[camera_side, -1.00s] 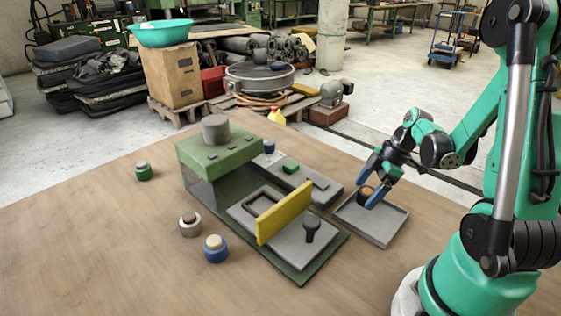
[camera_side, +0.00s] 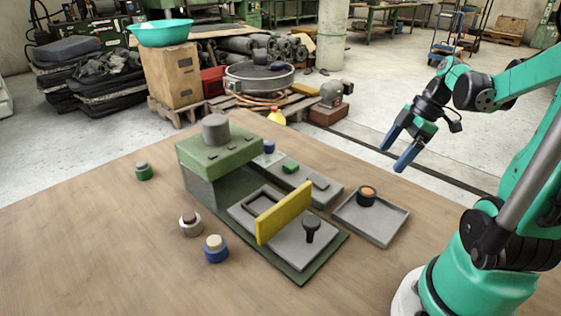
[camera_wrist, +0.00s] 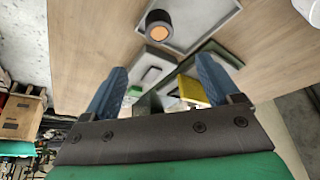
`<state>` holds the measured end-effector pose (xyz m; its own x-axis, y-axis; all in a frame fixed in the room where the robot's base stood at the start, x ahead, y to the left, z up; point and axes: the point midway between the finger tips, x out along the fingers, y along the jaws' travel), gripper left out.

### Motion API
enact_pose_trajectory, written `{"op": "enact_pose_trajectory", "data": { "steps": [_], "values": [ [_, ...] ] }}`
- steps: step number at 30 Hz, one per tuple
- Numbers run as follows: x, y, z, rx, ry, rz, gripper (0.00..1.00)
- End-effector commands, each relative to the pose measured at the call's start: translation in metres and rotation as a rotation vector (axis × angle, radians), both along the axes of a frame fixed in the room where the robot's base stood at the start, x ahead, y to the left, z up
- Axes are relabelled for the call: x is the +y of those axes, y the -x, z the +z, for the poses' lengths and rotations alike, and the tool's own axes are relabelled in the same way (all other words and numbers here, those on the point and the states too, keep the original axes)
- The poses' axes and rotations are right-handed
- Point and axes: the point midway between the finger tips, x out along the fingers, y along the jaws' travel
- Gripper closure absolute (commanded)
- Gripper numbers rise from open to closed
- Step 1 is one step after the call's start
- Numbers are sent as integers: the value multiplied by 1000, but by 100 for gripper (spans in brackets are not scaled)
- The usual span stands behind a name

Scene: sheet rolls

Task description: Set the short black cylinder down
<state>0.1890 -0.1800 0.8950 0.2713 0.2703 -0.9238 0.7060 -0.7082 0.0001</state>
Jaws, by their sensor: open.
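The short black cylinder (camera_side: 366,196) with an orange-brown top stands upright in the grey tray (camera_side: 379,237) on the right of the table. In the wrist view the cylinder (camera_wrist: 159,27) shows near the top, beyond and between my fingers, with the tray (camera_wrist: 214,12) around it. My gripper (camera_side: 396,155) is open and empty, raised above and to the right of the tray, apart from the cylinder. Its two blue fingers are spread wide in the wrist view (camera_wrist: 164,84).
A green machine (camera_side: 222,150) with a yellow plate (camera_side: 284,213) and a black knob (camera_side: 311,227) stands left of the tray. A grey plate with a green button (camera_side: 290,166) lies between them. Several small cylinders, one blue (camera_side: 215,250), stand at left. The wooden table front is clear.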

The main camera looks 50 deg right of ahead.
Motion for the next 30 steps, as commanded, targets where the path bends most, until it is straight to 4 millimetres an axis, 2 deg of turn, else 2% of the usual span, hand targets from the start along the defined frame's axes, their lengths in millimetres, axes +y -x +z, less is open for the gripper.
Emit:
{"op": "enact_pose_trajectory", "data": {
  "steps": [7, 11, 14, 18, 24, 27, 30],
  "values": [
    [-5, 5, 20, 2, 1, -3, 17],
    [9, -5, 22, 30, 22, -57, 17],
    [36, -23, 22, 60, 67, -175, 17],
    [86, -48, 22, 20, 117, -408, 17],
    [150, -64, 26, -138, 32, -666, 17],
    [169, -67, 27, -190, -35, -732, 17],
    [179, -68, 29, -214, -78, -766, 17]
  ]
}}
